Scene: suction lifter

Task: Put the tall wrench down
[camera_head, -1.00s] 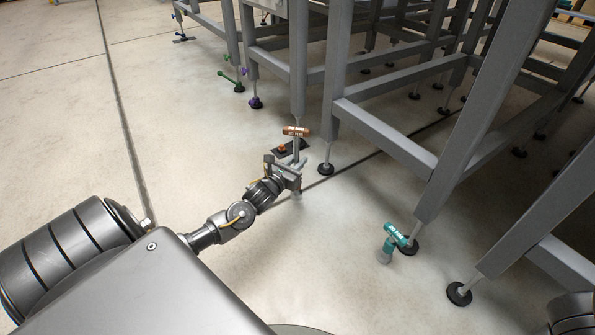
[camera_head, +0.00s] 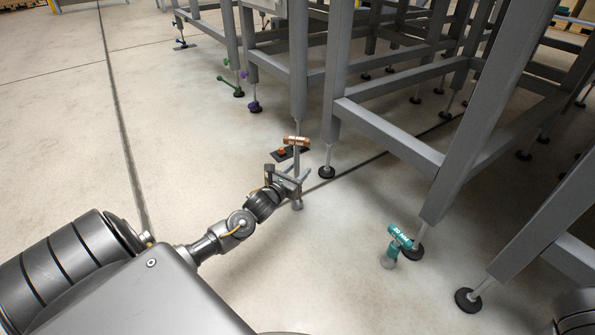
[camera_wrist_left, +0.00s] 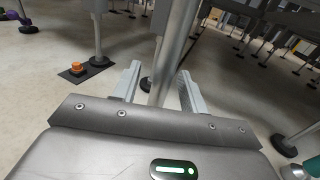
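The tall wrench, with a brown T-handle (camera_head: 297,141) on a long grey shaft, stands about upright, its lower end seeming to rest on the floor. In the left wrist view its shaft (camera_wrist_left: 174,50) rises between the fingers of my left gripper (camera_wrist_left: 158,88). The fingers are apart, with a visible gap on the left of the shaft and little on the right. In the head view my left gripper (camera_head: 290,180) is around the lower shaft. The shaft's lower end is hidden in the wrist view. My right gripper is not in view.
A short teal wrench (camera_head: 400,238) stands on the floor to the right. An orange piece on a dark plate (camera_head: 280,154) lies just behind the tall wrench. Grey frame legs with round feet (camera_head: 327,172) stand close by on the right. The floor at left is clear.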

